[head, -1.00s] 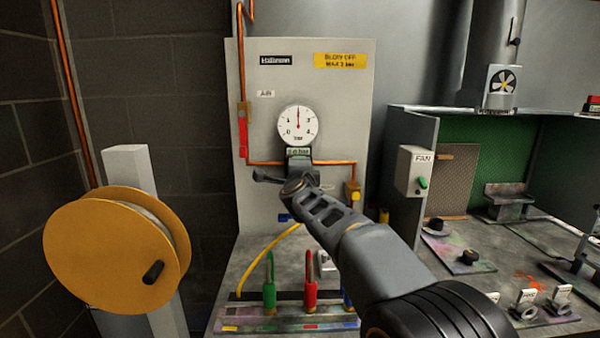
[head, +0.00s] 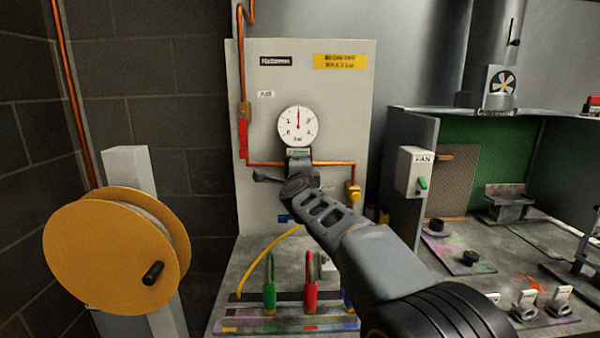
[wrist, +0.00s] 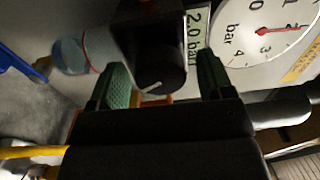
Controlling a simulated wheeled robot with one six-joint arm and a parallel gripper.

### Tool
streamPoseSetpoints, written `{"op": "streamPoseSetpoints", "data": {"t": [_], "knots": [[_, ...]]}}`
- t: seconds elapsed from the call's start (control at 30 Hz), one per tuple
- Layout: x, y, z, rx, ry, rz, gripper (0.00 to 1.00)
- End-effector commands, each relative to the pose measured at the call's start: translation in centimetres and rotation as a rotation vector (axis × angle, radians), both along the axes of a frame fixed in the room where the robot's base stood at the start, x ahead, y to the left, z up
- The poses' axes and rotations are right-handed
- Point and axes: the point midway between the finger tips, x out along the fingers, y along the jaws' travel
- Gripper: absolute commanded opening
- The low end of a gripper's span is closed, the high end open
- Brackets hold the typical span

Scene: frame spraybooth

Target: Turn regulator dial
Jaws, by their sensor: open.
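The regulator dial (wrist: 160,65) is a dark round knob with a white mark on its face in the wrist view. My gripper (wrist: 163,80) is open, with one green-padded finger on each side of the dial and a visible gap on both sides. A greenish label (wrist: 197,35) beside the dial reads 2.0 bar.
A clear bluish bowl (wrist: 72,55) sits left of the dial. A copper pipe (head: 335,163) runs to a yellow fitting (head: 353,193). An orange hose reel (head: 105,250) stands at the left. Green (head: 269,292) and red (head: 310,292) handled tools stand below, and a fan switch box (head: 416,172) at the right.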

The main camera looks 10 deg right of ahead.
Motion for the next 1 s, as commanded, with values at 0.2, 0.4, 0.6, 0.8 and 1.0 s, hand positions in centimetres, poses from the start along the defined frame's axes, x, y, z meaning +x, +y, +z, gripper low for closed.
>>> {"op": "streamPoseSetpoints", "data": {"t": [0.2, 0.4, 0.6, 0.8, 1.0], "knots": [[-1.5, 0.4, 0.1, 0.001, -0.002, 0.001, 0.74], [-5.3, 1.2, 0.0, 0.001, -0.002, 0.002, 0.74], [-9.2, 2.1, 0.0, 0.001, -0.002, 0.003, 0.74], [-12.0, 2.7, -0.1, 0.001, -0.002, 0.002, 0.74], [-13.3, 2.9, -0.3, 0.000, 0.000, 0.001, 0.74]]}}
